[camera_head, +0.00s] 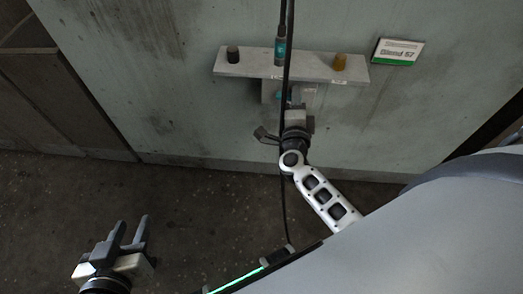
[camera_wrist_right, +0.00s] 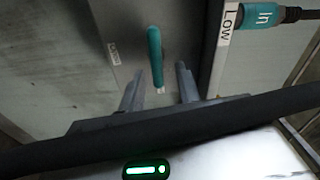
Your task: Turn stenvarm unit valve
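The valve handle is a teal lever (camera_wrist_right: 155,58) on a grey plate below the shelf in the right wrist view. In the head view a sliver of teal (camera_head: 284,98) shows under the shelf, partly hidden by the cable and my right gripper. My right gripper (camera_wrist_right: 159,74) is open, one finger on each side of the lever's lower end, with a visible gap to each. In the head view my right gripper (camera_head: 292,103) is at the bracket under the shelf. My left gripper (camera_head: 130,230) is open and empty, low at the left above the floor.
A grey shelf (camera_head: 240,63) on the pale panel carries a black cap (camera_head: 233,54), a teal connector (camera_head: 280,52) and a yellow cap (camera_head: 340,62). A dark cable hangs past my right gripper and crosses the wrist view (camera_wrist_right: 250,105). A sign (camera_head: 397,52) is right.

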